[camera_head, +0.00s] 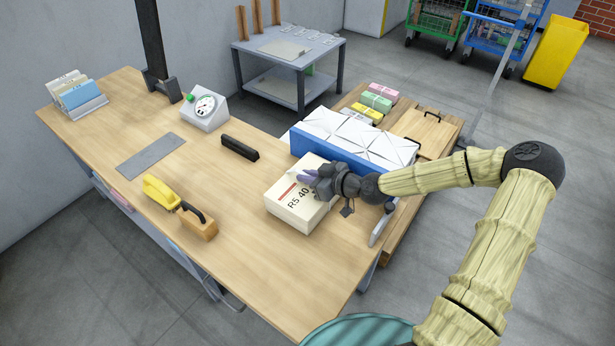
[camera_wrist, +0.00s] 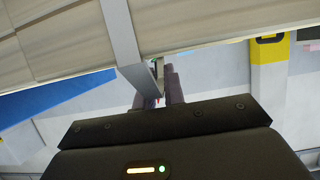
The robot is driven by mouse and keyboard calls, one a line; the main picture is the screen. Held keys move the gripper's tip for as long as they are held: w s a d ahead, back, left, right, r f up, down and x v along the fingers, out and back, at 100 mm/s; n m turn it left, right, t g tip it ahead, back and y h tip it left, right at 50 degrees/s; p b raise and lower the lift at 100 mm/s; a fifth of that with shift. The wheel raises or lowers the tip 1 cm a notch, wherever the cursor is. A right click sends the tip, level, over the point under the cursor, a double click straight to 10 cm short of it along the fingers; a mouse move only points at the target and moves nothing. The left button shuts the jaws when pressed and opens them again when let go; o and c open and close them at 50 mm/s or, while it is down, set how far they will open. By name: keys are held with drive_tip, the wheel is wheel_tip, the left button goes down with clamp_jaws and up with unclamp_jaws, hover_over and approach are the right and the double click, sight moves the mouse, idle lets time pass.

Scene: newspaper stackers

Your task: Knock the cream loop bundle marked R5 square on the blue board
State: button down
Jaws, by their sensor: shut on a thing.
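The cream loop bundle (camera_head: 281,192) marked R5 40 sits on the wooden bench, in front of the blue board (camera_head: 311,149). Its edges look roughly in line with the board; I cannot tell whether they touch. My gripper (camera_head: 312,180) is at the bundle's right side, above its top. In the wrist view, the bundle's cream side (camera_wrist: 210,22) fills the top and a pale strap (camera_wrist: 121,32) runs down to my gripper (camera_wrist: 160,88). The fingers are shut on this strap loop, their tips partly hidden. The blue board (camera_wrist: 50,97) shows at left.
White wrapped packs (camera_head: 350,133) lie behind the blue board. A black bar (camera_head: 240,148), a yellow tool (camera_head: 161,192), a wooden block with a black handle (camera_head: 197,222) and a dial scale (camera_head: 205,109) stand on the bench (camera_head: 240,270). The bench's front is clear.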

drive_tip(key=shift+w+d+r, duration=0.1)
drive_tip(key=shift+w+d, duration=0.35)
drive_tip(key=shift+w, duration=0.2)
drive_tip(key=shift+w+d+r, duration=0.1)
drive_tip(key=shift+w+d, duration=0.3)
drive_tip(key=shift+w, duration=0.2)
idle(1.7)
drive_tip(key=shift+d, duration=0.15)
drive_tip(key=shift+s, duration=0.15)
drive_tip(key=shift+s+a, duration=1.3)
drive_tip(key=shift+s, duration=0.05)
drive_tip(key=shift+r+p, duration=2.6)
drive_tip(key=shift+r, duration=0.4)
